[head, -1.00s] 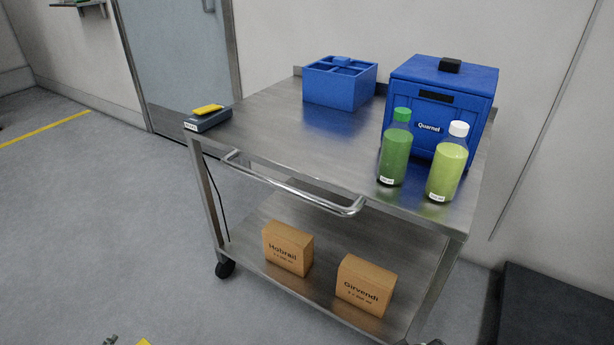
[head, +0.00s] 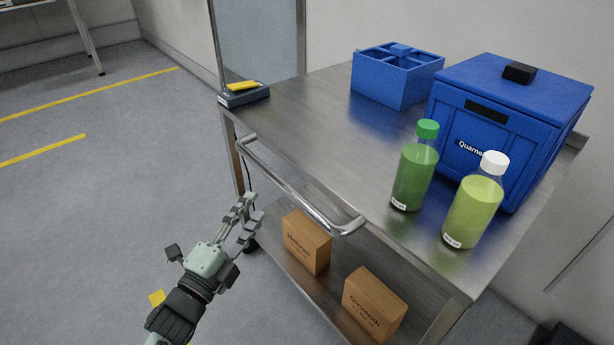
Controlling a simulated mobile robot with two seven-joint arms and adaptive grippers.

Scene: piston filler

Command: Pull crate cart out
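The crate cart is a steel two-shelf cart (head: 310,120) with a bar handle (head: 290,185) along its near side. It stands close to the wall on the right side of the head view. My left gripper (head: 254,206) is to the left of the handle's middle and apart from it, with its fingers pointing up toward the handle. Its two fingers show a gap with nothing between them, so it is open and empty. My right gripper is out of view.
On the top stand a blue lidded crate (head: 505,120), a divided blue crate (head: 395,82), a green bottle (head: 412,175), a yellow-green bottle (head: 472,212) and a yellow-topped device (head: 243,95). Two cartons (head: 306,241) (head: 373,303) sit below. Floor at left is clear.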

